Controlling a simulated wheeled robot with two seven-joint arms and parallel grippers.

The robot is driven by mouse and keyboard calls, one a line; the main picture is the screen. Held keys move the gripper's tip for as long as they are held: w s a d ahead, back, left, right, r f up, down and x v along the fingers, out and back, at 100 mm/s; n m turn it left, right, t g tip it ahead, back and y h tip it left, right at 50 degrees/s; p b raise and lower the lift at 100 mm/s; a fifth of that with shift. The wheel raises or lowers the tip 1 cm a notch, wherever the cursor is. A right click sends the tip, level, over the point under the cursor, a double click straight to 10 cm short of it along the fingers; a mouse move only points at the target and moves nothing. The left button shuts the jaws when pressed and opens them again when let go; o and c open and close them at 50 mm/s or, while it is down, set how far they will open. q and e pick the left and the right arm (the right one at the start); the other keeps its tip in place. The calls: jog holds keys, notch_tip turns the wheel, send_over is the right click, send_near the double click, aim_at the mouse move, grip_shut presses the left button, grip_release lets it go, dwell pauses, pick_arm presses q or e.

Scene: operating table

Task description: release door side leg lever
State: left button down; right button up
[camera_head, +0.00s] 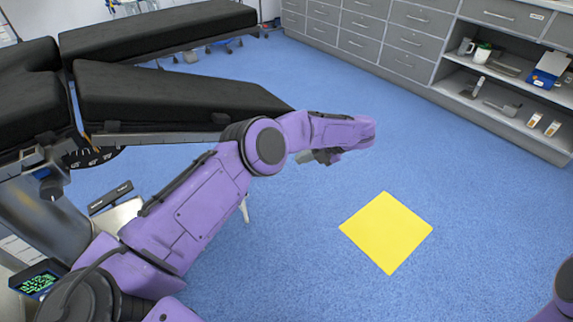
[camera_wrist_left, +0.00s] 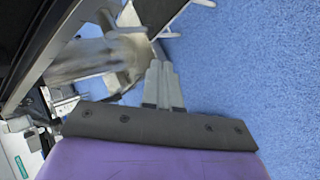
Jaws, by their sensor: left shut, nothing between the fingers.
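The operating table's two black leg pads show in the head view: a far one (camera_head: 160,30) and a near one (camera_head: 175,92), apart with a gap between them. I cannot pick out the door side leg lever for certain. A metal joint (camera_head: 45,160) sits at the near pad's left end. My left gripper (camera_head: 325,157) is beyond the near pad's right end, partly hidden by my purple wrist. In the left wrist view its fingers (camera_wrist_left: 163,84) are shut together and empty, beside the table's dark underside edge and a blurred metal part (camera_wrist_left: 95,60). My right gripper is out of view.
Blue floor is clear around a yellow square (camera_head: 386,232). Grey drawer cabinets (camera_head: 375,30) and open shelves (camera_head: 510,95) with small items line the back right. The table's metal column (camera_head: 45,225) and a green-lit screen (camera_head: 38,283) are at lower left.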

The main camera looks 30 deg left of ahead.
pick_arm(q)
jog(key=a+r+x, duration=0.1)
jog(key=r+x, duration=0.1)
jog(key=x, duration=0.9)
jog(key=shift+a+f, duration=0.35)
jog(key=shift+a, duration=0.3)
jog(key=shift+s, duration=0.1)
